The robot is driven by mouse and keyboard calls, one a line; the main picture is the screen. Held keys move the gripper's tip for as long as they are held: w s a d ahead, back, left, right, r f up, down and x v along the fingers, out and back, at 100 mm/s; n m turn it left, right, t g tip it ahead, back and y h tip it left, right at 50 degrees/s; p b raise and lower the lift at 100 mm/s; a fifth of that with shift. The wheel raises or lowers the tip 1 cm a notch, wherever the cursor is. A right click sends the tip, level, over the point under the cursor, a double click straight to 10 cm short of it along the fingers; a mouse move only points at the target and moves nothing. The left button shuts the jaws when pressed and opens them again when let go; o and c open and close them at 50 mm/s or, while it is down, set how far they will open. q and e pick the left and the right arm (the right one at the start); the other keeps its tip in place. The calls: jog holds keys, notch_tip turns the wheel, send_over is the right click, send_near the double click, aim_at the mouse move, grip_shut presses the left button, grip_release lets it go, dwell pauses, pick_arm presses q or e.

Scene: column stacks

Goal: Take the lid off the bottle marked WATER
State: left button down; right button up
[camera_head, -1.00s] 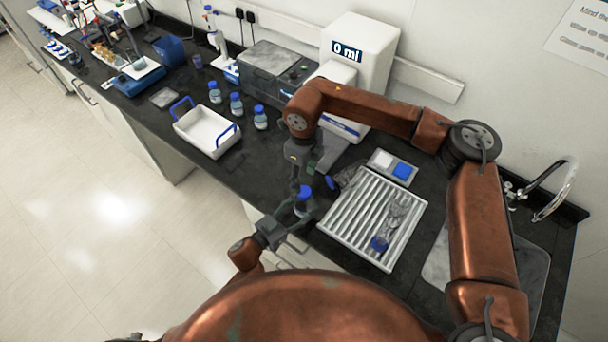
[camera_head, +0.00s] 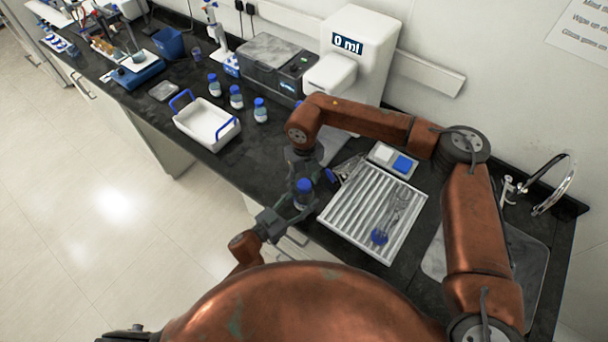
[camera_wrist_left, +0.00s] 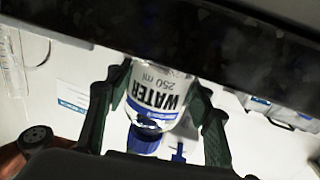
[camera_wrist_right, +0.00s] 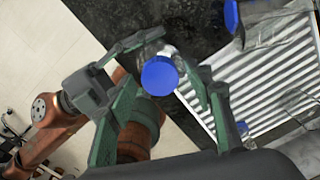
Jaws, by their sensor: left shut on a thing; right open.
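The WATER bottle (camera_wrist_left: 153,97) is clear with a blue lid and a blue-and-white label. My left gripper (camera_wrist_left: 158,92) is shut on its body, one finger on each side. In the head view its blue lid (camera_head: 304,186) shows near the counter's front edge. My right gripper (camera_wrist_right: 172,70) is open above the bottle, and its fingers stand on either side of the lid (camera_wrist_right: 159,76). I see gaps between these fingers and the lid. In the head view the right gripper (camera_head: 303,170) is partly hidden by its own arm.
A white ribbed drying rack (camera_head: 350,222) with glassware lies just right of the bottle. Several blue-capped bottles (camera_head: 236,97) and a white tray with blue handles (camera_head: 207,124) stand to the left. A white dispenser reading 0 ml (camera_head: 357,60) stands behind.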

jog(key=shift+f, duration=0.4)
jog(key=shift+c, duration=0.4)
jog(key=c, duration=1.2)
jog(key=n, duration=0.4)
jog(key=shift+r+n, duration=0.1)
jog(key=shift+n, duration=0.3)
jog(key=n, duration=0.4)
jog(key=shift+n, duration=0.4)
jog(key=shift+r, duration=0.15)
jog(key=shift+r, duration=0.95)
